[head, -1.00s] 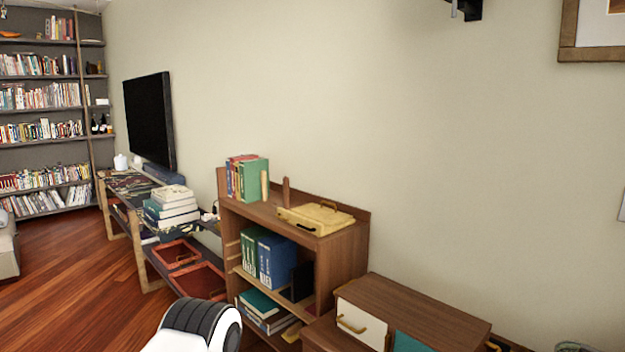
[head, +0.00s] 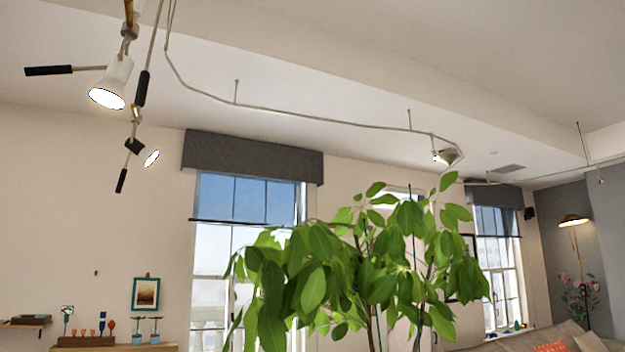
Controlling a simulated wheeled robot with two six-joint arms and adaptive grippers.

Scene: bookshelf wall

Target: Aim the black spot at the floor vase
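A small spot with a black block-shaped body (head: 135,146) hangs at the upper left, with a black handle bar pointing down and a lit face turned to the lower right. Above it hangs a white spot (head: 112,82), lit and facing down, with a black handle bar (head: 48,70) to its left. I cannot tell surely which one the task calls the black spot. No floor vase is plainly visible; pink flowers on stems (head: 580,292) stand at the far right, their base hidden behind the sofa. Neither of my grippers is in view.
A thin track (head: 320,119) runs along the ceiling, with a grey cone spot (head: 448,157). A large leafy plant (head: 345,260) fills the lower middle. Windows with dark blinds (head: 252,157) stand behind. A sofa (head: 530,341) and lit floor lamp (head: 574,220) are at the right.

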